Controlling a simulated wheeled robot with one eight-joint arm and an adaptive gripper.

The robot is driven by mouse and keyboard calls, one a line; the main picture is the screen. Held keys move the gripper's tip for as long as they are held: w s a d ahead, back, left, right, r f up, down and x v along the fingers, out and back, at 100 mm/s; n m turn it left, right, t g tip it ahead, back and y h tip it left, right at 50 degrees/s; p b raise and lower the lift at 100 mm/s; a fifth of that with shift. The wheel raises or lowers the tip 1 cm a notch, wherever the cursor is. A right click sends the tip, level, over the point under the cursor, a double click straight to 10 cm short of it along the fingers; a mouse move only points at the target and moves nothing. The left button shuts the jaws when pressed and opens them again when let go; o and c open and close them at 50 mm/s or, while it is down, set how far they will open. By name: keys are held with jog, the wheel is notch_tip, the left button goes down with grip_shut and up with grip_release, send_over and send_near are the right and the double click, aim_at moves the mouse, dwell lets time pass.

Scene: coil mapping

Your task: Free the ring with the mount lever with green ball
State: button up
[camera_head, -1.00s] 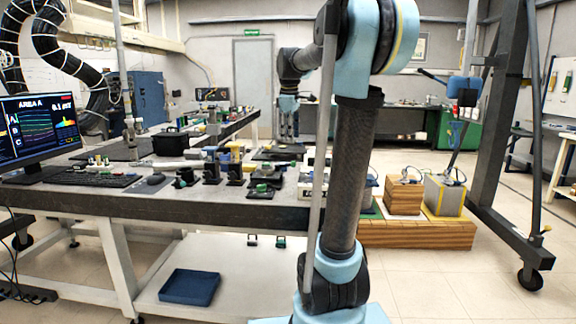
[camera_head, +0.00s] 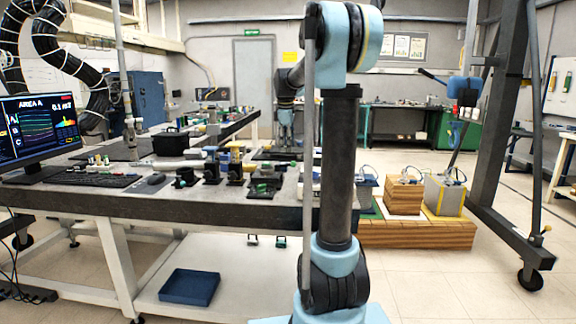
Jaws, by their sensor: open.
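My gripper (camera_head: 284,146) points down over the back part of the near workbench (camera_head: 150,203), its jaws open and nothing visible between them. It is small in view and partly beside my own arm. On the bench front stand several small black mounts, one of them with green parts (camera_head: 263,187), to the left of my arm. The ring and the lever with the green ball are too small to make out clearly. I cannot tell how the ring sits in its mount, and my arm hides part of the bench.
A blue tray (camera_head: 189,287) lies on the lower shelf. Wooden blocks (camera_head: 404,194) and a gantry frame (camera_head: 500,120) are at the right.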

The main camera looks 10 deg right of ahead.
aim_at(285, 166)
jog(key=f, duration=0.3)
jog(key=w+f, duration=0.1)
jog(key=f, duration=0.5)
jog(key=shift+w+d, duration=0.3)
jog(key=shift+r, duration=0.1)
grip_shut()
